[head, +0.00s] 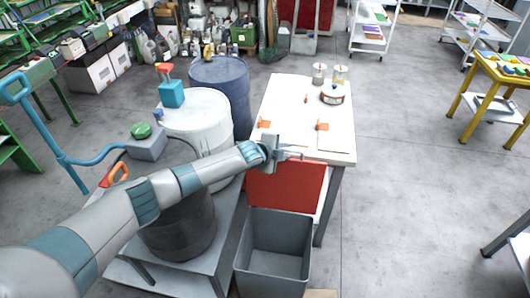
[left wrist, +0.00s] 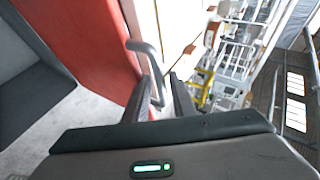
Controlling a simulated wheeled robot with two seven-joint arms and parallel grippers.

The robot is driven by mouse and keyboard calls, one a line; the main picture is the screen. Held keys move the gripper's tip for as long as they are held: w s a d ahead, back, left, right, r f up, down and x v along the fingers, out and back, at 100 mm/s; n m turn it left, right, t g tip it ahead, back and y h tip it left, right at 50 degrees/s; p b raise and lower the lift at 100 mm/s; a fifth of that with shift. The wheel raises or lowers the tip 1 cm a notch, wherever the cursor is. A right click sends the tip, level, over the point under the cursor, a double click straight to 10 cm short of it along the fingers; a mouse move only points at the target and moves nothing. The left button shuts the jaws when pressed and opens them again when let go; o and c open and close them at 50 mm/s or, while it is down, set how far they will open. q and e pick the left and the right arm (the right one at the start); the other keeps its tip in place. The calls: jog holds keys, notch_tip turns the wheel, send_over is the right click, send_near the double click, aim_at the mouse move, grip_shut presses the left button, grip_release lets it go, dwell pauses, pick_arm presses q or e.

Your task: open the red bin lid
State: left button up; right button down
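In the left wrist view the red lid (left wrist: 88,35) fills the upper left. A grey bar handle (left wrist: 150,62) stands out from it. My left gripper (head: 292,154) is at the top of the red panel. In the left wrist view its fingers (left wrist: 164,88) are apart, with the handle's end between them, nearer the left finger. Contact cannot be told. My right gripper is not in view.
An open grey bin (head: 275,250) stands on the floor just before the red panel. The white table (head: 290,100) carries jars, a round tin and orange items. A white drum (head: 195,115) and a blue drum (head: 222,80) stand left.

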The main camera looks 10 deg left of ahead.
pick_arm(q)
jog(key=b+v, duration=0.2)
jog(key=v, duration=1.4)
jog(key=shift+s+a+b, duration=0.2)
jog(key=shift+a+b, duration=0.05)
jog(key=shift+b, duration=0.15)
jog(key=shift+r, duration=0.1)
